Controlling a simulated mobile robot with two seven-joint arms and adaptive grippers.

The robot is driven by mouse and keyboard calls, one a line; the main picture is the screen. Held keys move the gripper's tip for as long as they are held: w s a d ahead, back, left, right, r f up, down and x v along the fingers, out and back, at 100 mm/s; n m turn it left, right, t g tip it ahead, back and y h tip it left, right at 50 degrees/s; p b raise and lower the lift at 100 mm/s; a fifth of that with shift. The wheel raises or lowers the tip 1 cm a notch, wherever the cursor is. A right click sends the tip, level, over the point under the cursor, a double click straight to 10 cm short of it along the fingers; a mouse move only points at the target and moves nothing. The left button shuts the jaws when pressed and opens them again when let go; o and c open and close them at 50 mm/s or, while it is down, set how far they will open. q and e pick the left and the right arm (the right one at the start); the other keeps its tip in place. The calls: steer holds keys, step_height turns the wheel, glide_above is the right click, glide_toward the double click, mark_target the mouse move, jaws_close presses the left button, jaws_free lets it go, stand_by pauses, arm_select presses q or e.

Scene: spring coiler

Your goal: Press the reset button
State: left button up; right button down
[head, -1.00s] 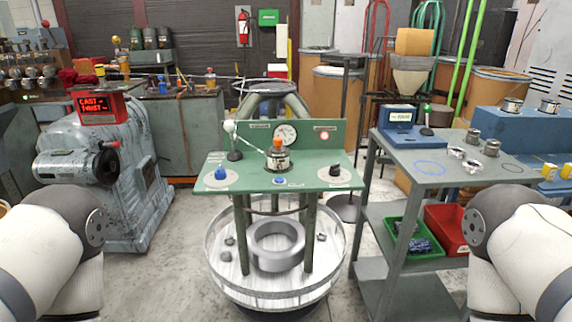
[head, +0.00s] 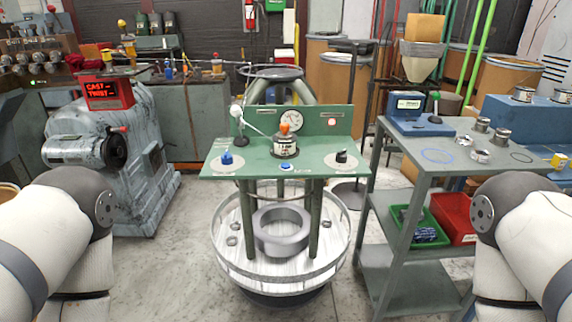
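A green-topped coiler stand (head: 255,164) is in the middle of the head view. A small blue button (head: 286,166) sits at the middle of its front part. A blue knob (head: 226,157) on a pale disc is at its left, and a black knob (head: 341,156) on a pale disc at its right. A small red-ringed round item (head: 331,122) is on the upright back panel. The labels are too small to read, so I cannot tell which is the reset button. My two arms show at the lower left and right edges; both grippers are out of view.
A grey machine with a red display (head: 107,92) stands to the left. A grey shelf cart (head: 405,152) with a small blue-cased screen (head: 408,102), a green bin (head: 419,227) and a red bin (head: 455,215) stands close on the right. Bare floor lies left of the stand.

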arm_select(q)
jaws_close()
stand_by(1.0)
